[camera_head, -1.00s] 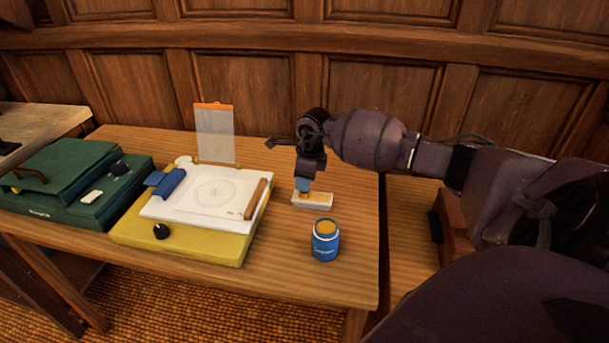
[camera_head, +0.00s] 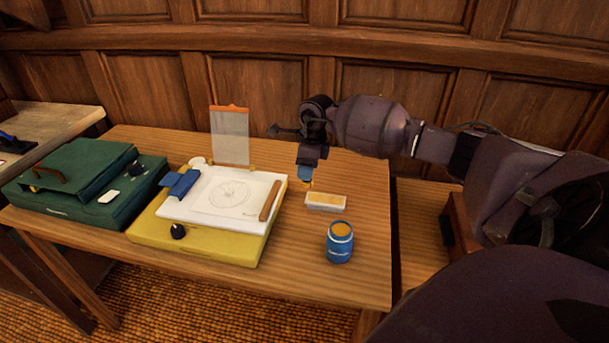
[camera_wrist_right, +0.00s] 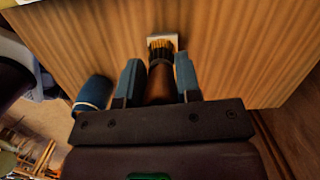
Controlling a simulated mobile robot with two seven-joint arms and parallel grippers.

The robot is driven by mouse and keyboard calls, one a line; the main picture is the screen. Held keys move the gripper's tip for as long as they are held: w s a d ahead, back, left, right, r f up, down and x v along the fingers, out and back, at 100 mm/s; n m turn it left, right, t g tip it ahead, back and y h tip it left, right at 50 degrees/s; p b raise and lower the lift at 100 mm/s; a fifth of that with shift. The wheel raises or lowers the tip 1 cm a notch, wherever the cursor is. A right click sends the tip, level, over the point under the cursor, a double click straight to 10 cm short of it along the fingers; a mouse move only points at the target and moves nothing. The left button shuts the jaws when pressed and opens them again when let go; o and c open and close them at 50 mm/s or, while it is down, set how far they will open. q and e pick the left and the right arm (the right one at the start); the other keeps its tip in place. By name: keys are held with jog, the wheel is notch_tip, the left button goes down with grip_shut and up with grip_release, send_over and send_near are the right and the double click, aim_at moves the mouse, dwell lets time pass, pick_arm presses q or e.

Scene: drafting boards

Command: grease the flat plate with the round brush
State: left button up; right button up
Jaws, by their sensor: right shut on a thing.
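The flat plate (camera_head: 326,206) is a small white block with a yellowish top, lying right of centre on the wooden table. My right gripper (camera_head: 305,173) is above its left end, fingers pointing down. In the right wrist view this gripper (camera_wrist_right: 159,82) is shut on the round brush (camera_wrist_right: 160,86), which has a brown handle and dark bristles with yellow tips. The bristles hide part of the plate (camera_wrist_right: 151,39); the head view shows the yellow tip (camera_head: 308,185) just above or beside the plate. My left gripper is not in view.
An open blue jar (camera_head: 339,246) of yellow stuff stands in front of the plate. A yellow drafting board (camera_head: 190,245) with paper and an upright clear sheet (camera_head: 230,135) is to the left. A green case (camera_head: 75,185) lies farther left. The table's right edge is close.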

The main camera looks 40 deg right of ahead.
jog(key=shift+r+p, duration=0.65)
jog(key=shift+r, duration=1.25)
